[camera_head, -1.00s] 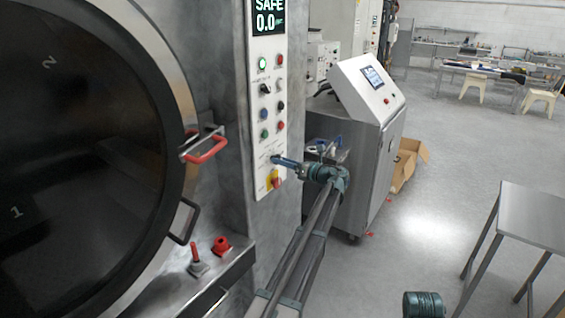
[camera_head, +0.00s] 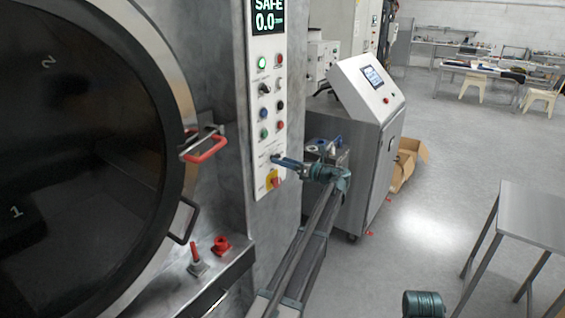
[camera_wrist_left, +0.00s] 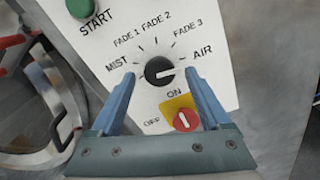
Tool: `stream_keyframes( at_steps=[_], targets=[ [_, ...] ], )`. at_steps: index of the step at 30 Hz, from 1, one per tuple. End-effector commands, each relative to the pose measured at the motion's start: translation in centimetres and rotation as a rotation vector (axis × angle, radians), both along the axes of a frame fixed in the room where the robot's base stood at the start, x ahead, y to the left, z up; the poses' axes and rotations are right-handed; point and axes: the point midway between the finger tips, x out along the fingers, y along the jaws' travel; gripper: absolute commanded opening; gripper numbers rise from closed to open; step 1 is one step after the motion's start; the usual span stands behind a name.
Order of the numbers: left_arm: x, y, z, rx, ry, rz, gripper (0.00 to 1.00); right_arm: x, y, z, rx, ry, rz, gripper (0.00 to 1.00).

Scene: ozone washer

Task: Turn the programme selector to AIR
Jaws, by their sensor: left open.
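The programme selector (camera_wrist_left: 159,71) is a round black knob with a white pointer line on the white control panel (camera_wrist_left: 215,85). MIST, FADE 1, FADE 2, FADE 3 and AIR are printed around it. The pointer line points right, roughly toward the AIR label (camera_wrist_left: 202,51). My left gripper (camera_wrist_left: 160,75) is open, with its blue fingers on either side of the knob; I cannot tell if they touch it. In the head view my left gripper (camera_head: 276,159) is at the lower panel and hides the selector. My right gripper's fingers are not visible.
A red ON/OFF switch (camera_wrist_left: 186,119) on a yellow plate sits just below the selector, near the right finger. The green START button (camera_wrist_left: 80,8) is above left. The red door handle (camera_head: 207,149) juts out left of the panel. A grey cabinet (camera_head: 365,150) stands behind my arm.

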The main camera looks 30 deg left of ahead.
Motion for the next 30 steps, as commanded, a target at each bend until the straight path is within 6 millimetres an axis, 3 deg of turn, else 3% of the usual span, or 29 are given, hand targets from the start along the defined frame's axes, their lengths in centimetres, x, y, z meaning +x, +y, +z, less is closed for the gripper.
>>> stream_keyframes(
  at_steps=[15, 21, 30],
  targets=[
    [-0.8, -10.3, 0.0, -0.001, 0.0, -0.002, 0.8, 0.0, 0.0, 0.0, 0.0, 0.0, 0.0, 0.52],
    [-1.0, -12.5, 0.0, -0.001, 0.0, -0.001, 0.8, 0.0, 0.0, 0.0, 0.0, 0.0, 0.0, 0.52],
    [-1.1, -13.1, 0.0, -0.001, 0.0, 0.0, 0.8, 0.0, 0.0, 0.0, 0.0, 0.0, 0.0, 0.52]
  ],
)
